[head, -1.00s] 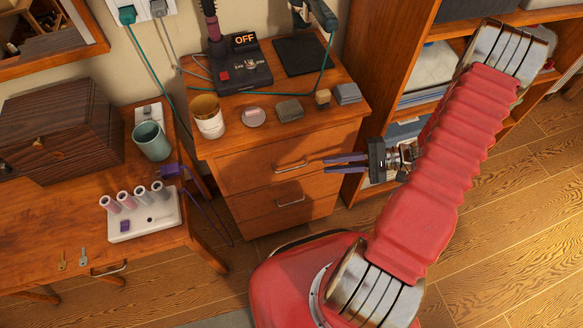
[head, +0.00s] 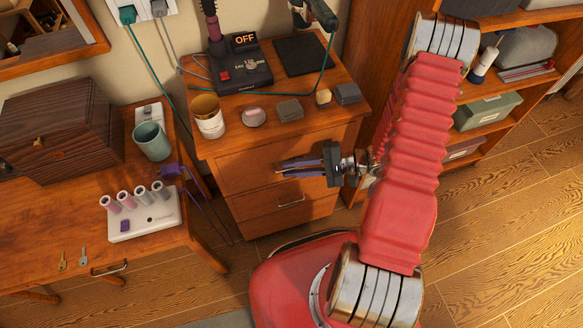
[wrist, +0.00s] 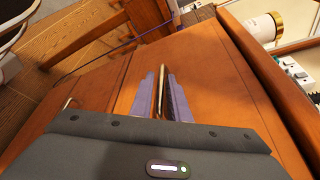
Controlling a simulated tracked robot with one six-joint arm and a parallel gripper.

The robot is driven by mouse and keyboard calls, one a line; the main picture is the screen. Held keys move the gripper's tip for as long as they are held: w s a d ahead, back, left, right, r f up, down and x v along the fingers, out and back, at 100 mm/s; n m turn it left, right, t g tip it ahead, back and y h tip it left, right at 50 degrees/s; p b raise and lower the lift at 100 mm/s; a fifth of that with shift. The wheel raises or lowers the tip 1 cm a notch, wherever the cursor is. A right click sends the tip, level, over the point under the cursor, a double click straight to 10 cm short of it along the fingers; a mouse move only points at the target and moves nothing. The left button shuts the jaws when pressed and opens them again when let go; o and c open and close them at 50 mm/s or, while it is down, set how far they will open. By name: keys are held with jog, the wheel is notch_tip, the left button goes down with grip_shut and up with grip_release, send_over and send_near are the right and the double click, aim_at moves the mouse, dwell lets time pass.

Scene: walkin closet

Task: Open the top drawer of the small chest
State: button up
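The small chest (head: 255,215) is an orange-brown wooden chest against the wall. Its top drawer front (head: 235,176) looks flush with the body, so the drawer appears shut. My gripper (head: 281,166) is in front of that drawer, its two purple fingers pointing left in the head view and covering the handle there. In the wrist view, a metal bar handle (wrist: 160,88) lies between the two fingers (wrist: 160,98), with thin gaps on both sides. The fingers look open around it. The lower drawer handle (head: 290,200) is free and also shows in the wrist view (wrist: 68,103).
A desk (head: 60,225) with a teal mug (head: 152,141) is to the left. A shelf unit (head: 485,117) is at right. Floor before the chest is clear.

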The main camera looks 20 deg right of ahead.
jog(key=shift+c, duration=0.2)
grip_shut()
jog(key=shift+f, duration=0.1)
dwell(1.1)
